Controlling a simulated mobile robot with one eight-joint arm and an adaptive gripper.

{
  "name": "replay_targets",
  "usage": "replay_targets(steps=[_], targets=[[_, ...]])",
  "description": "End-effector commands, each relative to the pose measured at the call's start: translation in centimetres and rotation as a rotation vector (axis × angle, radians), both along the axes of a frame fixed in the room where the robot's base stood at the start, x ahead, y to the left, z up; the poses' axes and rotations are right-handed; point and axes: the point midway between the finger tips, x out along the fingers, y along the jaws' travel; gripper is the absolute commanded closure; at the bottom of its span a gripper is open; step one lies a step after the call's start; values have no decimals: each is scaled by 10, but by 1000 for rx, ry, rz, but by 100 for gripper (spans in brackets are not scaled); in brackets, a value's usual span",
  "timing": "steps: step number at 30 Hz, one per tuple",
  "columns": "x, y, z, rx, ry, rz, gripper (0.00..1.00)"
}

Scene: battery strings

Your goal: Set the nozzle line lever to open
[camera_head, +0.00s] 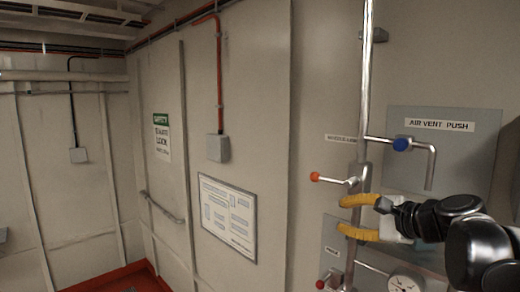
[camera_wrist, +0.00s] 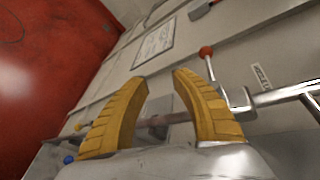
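The nozzle line lever (camera_head: 335,180) sticks out to the left of the upright pipe (camera_head: 366,80), just below a label (camera_head: 341,138) that reads roughly "nozzle line". Its red knob (camera_head: 315,176) also shows in the wrist view (camera_wrist: 206,50), just beyond the right finger. My gripper (camera_head: 342,215) is open, its two yellow fingers one above the other, just below the lever in the head view. In the wrist view the fingers (camera_wrist: 160,76) are apart, with the pipe showing in the gap between them. The lever is outside that gap. I cannot tell whether a finger touches the pipe.
Below my gripper are another red knob (camera_head: 320,284) and a round gauge (camera_head: 403,284). The space left of the lever is clear up to the wall.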

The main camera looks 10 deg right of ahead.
Motion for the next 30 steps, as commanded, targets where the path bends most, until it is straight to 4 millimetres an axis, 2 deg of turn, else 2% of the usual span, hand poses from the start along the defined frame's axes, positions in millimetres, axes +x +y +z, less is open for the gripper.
replay_targets(steps=[1, 3, 7, 11, 24, 30], targets=[[6, -15, 32, 57, -17, -33, 69], [11, -30, 52, 126, -38, -64, 69], [17, -44, 69, 192, -59, -92, 69], [28, -43, 68, 203, -64, -95, 69], [103, -19, 50, 200, -62, -92, 69], [117, -15, 46, 198, -62, -95, 69]])
